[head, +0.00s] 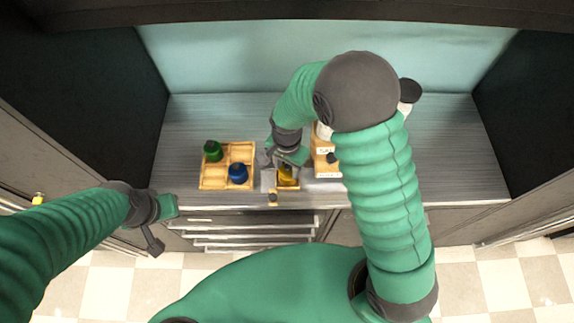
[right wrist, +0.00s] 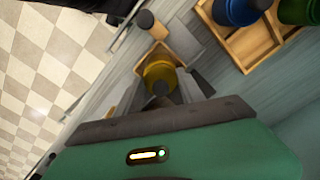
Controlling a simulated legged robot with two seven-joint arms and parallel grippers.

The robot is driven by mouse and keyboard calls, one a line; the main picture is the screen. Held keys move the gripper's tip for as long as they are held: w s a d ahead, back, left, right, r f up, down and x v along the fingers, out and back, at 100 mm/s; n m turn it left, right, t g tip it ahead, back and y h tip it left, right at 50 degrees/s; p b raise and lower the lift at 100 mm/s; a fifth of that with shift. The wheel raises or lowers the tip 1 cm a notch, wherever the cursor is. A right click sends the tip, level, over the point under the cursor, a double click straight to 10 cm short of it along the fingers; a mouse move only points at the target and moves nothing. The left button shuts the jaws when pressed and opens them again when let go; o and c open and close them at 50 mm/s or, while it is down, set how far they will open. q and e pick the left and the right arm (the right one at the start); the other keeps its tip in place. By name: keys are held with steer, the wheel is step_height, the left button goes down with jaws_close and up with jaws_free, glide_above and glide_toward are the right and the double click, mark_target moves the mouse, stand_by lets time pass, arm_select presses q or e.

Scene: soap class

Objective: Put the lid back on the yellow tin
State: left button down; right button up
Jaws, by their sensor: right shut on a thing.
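The yellow tin (head: 286,176) stands in a small wooden tray near the counter's front edge. It also shows in the right wrist view (right wrist: 160,68), just beyond my fingers. My right gripper (head: 284,163) points down over it, its fingers (right wrist: 163,97) closed around a dark knob (right wrist: 162,88) that appears to be the lid's. The knob lines up with the tin's top. I cannot tell whether the lid touches or is seated on the rim. My left gripper (head: 160,224) hangs in front of the counter at the left, away from the tin; its fingers are unclear.
A wooden compartment tray (head: 213,184) to the left holds a green container (head: 213,151) and a blue one (head: 238,173). A wooden box (head: 322,164) is on the right, partly behind my arm. Drawers stand below the counter.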

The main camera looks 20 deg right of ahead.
steer(key=o, duration=1.4)
steer(key=shift+o, duration=0.4)
steer(key=o, duration=0.4)
step_height(320, 180, up, 7)
steer(key=p, duration=0.6)
